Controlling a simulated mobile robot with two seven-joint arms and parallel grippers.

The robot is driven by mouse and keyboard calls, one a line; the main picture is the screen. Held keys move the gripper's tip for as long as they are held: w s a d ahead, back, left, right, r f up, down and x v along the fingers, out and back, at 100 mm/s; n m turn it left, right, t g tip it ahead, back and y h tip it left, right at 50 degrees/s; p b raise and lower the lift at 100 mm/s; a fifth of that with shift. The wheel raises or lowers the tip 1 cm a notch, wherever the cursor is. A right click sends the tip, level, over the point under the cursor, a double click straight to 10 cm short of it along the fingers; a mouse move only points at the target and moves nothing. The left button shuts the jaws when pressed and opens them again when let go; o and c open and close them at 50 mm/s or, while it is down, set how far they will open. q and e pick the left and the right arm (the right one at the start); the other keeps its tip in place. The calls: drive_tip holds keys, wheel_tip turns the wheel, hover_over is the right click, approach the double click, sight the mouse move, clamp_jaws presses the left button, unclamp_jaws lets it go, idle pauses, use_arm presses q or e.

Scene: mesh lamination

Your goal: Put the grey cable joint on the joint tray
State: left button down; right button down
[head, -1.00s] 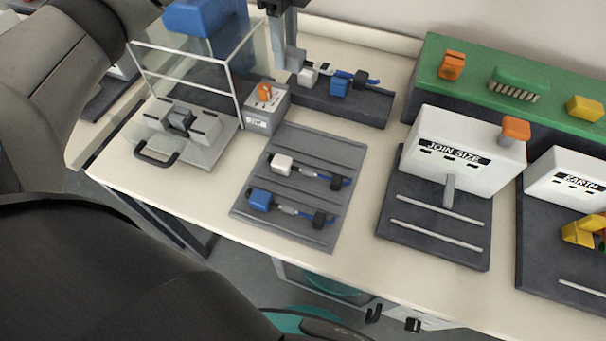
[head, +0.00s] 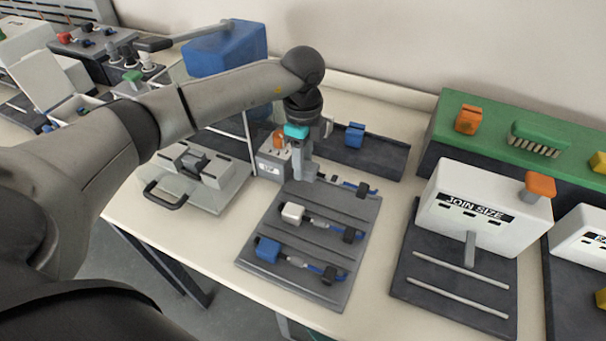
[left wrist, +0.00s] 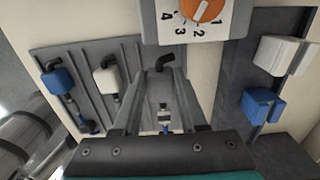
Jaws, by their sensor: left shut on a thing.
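My left gripper (head: 306,177) points down at the back row of the grey joint tray (head: 337,211), shut on the grey cable joint. The joint's body is mostly hidden by the fingers. Its blue cable and black end (head: 363,190) stick out to the right along the back row. In the left wrist view the fingers (left wrist: 167,72) close in line with the tray's free row, with the joint's cable (left wrist: 165,118) between them. I cannot tell whether the joint touches the tray. My right gripper is not in view.
A white-headed cable joint (head: 293,212) and a blue-headed one (head: 267,249) lie in the other tray rows. A grey box with an orange dial (left wrist: 205,10) stands close behind the gripper. A dark rack (head: 375,153) is behind; the JOIN SIZE stand (head: 484,215) is right.

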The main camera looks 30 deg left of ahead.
use_arm(q)
wheel_tip(320, 180, down, 3)
drive_tip(key=shift+f, duration=0.15)
drive_tip(key=shift+f+b, duration=0.3)
drive_tip(key=shift+c, duration=2.3)
unclamp_jaws()
drive_tip(key=shift+f, duration=0.15)
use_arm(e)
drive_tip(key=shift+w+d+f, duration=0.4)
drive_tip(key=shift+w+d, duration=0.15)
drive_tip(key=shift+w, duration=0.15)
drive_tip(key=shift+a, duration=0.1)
